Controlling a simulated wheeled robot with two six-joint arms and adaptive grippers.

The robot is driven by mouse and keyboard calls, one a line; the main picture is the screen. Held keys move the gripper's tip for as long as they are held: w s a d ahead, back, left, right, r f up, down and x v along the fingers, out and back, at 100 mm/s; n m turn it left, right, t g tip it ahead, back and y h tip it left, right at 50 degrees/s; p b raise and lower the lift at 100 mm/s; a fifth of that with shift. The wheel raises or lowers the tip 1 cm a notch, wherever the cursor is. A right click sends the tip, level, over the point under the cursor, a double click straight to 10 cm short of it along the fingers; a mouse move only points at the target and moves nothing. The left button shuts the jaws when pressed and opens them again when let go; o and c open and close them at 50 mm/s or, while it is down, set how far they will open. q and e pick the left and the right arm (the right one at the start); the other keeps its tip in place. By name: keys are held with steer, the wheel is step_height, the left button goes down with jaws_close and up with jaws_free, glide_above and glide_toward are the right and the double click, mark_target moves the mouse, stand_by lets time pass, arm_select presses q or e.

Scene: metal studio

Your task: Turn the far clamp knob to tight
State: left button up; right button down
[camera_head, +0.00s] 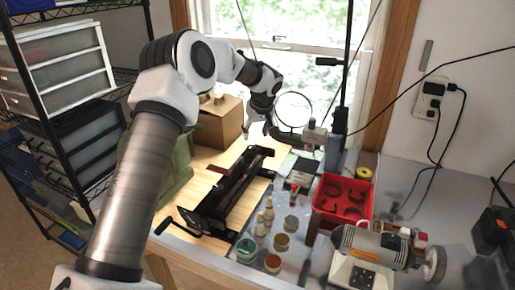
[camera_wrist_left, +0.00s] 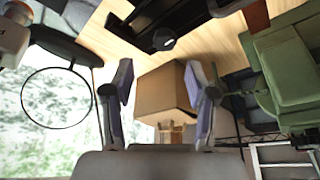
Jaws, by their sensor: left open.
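A long black clamp device (camera_head: 232,192) lies on the wooden table top, with a crank handle at its near end. Its far end is below and close to my left gripper (camera_head: 258,132), which partly covers the view there. I cannot make out the far knob clearly in the head view. In the left wrist view a small round dark knob (camera_wrist_left: 163,40) shows on the black device, above the open fingers of my left gripper (camera_wrist_left: 163,95) and apart from them. The gripper is empty. I cannot tell whether the knob is tight or loose. My right gripper is not in view.
A cardboard box (camera_head: 219,121) and a green bag-like item (camera_head: 170,170) stand left of the device. A ring on a stand (camera_head: 293,110) is right of the gripper. Several small jars, a red tray (camera_head: 365,195) and a grinder-like machine (camera_head: 372,248) fill the right.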

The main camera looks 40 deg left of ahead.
mark_target(252, 146)
arm_select(q)
steer(key=x, duration=0.2)
steer(key=p+x, duration=0.1)
steer(key=x, duration=0.1)
steer(key=p+x, duration=0.1)
steer(key=x, duration=0.1)
steer(key=shift+s+f, duration=0.15)
steer(key=shift+s, duration=0.15)
steer(key=shift+w+a+f, duration=0.15)
steer(key=shift+w+f, duration=0.05)
steer(key=shift+f, duration=0.05)
steer(key=shift+s+d+r, duration=0.2)
steer(key=shift+s+r, duration=0.1)
steer(key=shift+s+d+r, duration=0.1)
steer(key=shift+s+r, duration=0.05)
steer(key=c, duration=0.5)
jaws_close()
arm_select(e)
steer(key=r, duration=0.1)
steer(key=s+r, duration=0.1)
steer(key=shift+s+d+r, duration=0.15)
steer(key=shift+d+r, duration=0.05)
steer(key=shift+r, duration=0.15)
